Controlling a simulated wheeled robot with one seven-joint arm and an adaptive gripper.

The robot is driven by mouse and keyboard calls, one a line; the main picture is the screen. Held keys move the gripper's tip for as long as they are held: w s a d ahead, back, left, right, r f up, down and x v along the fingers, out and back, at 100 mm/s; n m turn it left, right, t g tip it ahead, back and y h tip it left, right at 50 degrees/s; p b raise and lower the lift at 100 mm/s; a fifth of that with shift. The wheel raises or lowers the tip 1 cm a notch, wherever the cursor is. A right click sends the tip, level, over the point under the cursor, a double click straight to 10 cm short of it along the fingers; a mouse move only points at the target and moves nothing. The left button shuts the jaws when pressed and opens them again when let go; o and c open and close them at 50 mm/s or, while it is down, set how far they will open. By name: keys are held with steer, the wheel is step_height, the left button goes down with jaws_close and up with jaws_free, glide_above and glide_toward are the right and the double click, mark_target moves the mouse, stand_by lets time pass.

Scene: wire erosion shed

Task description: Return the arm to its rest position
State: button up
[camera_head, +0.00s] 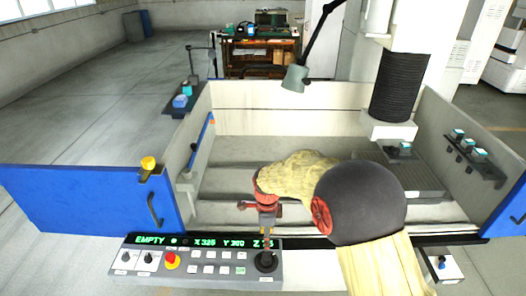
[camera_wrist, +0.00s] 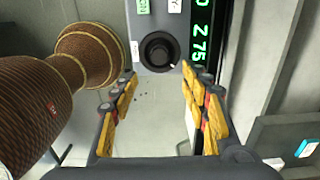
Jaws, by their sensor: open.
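My gripper (camera_head: 266,238) points down over the right end of the control panel (camera_head: 205,282) at the front of the machine. In the wrist view my gripper (camera_wrist: 158,88) is open, with its yellow-padded fingers spread apart and nothing between them. The panel's round black knob (camera_wrist: 158,52) lies just beyond the fingertips in that view. The same knob (camera_head: 266,262) shows right below my gripper in the head view; I cannot tell whether they touch. My arm reaches forward from the lower right, bent at a dark round joint.
The machine's open tank (camera_head: 240,155) lies behind the panel, with a blue door (camera_head: 85,200) swung out left. A black bellows column (camera_head: 398,88) and a lamp (camera_head: 295,78) hang over the tank. A shelf (camera_head: 478,155) holds small items at right. Floor is clear at far left.

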steer(key=s+d+r+n+t+b, duration=0.2)
steer(key=s+d+r+n, duration=0.3)
steer(key=s, duration=0.4)
steer(key=s+d+r+n+t+b, duration=0.1)
steer(key=s+d+r+n, duration=0.5)
steer(key=s+r+n, duration=0.1)
steer(key=s+d+r+n+t+b, duration=0.2)
steer(key=s+d+r+n, duration=0.3)
steer(key=s+r, duration=0.3)
steer(key=shift+s+d+n+t+b, duration=0.3)
steer(key=shift+s+n, duration=0.4)
steer(key=shift+s, duration=1.2)
